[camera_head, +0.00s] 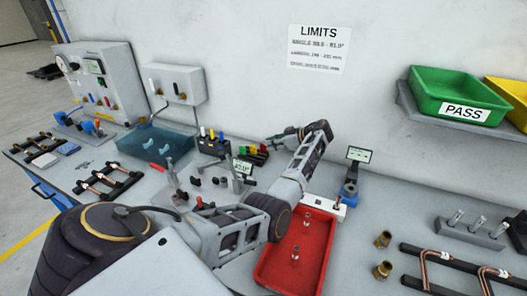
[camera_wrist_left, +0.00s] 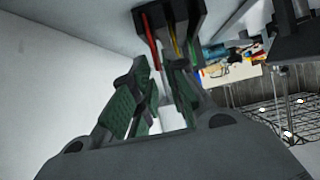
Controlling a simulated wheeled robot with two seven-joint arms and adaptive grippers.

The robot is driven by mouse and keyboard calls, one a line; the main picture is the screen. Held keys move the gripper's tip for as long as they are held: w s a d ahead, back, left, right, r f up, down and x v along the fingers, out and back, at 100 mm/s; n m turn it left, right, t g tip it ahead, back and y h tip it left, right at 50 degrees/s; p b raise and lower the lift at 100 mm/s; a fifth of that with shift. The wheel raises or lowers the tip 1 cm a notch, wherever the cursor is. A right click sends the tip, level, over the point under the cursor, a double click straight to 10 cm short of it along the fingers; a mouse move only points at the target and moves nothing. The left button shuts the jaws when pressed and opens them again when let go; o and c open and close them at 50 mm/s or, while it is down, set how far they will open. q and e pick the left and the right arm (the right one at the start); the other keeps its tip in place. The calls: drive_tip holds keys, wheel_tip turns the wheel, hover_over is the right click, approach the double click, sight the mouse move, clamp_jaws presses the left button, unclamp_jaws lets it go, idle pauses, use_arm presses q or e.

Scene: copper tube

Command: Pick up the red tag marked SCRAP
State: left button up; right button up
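A dark tag rack (camera_head: 247,158) with red, yellow and green tags stands on the bench near the wall; it also shows at the top of the left wrist view (camera_wrist_left: 190,14). The red tag (camera_wrist_left: 152,42) shows there as a thin red strip beside the yellow one. The word SCRAP cannot be read. My left gripper (camera_head: 276,138) is just above and beside the rack in the head view. In the left wrist view its green-padded fingers (camera_wrist_left: 160,88) are apart, with no tag seen between them. My right gripper is not in view.
A red tray (camera_head: 268,270) with small fittings lies right of my left arm. A blue see-through bin (camera_head: 128,147) and a block with coloured handles (camera_head: 208,147) stand to the left. A green PASS bin (camera_head: 440,88) sits on a wall shelf.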

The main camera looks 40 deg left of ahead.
sight(263, 145)
use_arm(q)
drive_tip(key=x, duration=0.1)
drive_tip(key=p+x, duration=0.1)
drive_tip(key=shift+a, duration=0.45)
drive_tip(key=shift+s+a+f, duration=0.25)
drive_tip(key=shift+a+f, duration=0.05)
drive_tip(key=shift+a, duration=0.25)
drive_tip(key=shift+a+f, duration=0.1)
drive_tip(key=shift+a, duration=0.05)
clamp_jaws()
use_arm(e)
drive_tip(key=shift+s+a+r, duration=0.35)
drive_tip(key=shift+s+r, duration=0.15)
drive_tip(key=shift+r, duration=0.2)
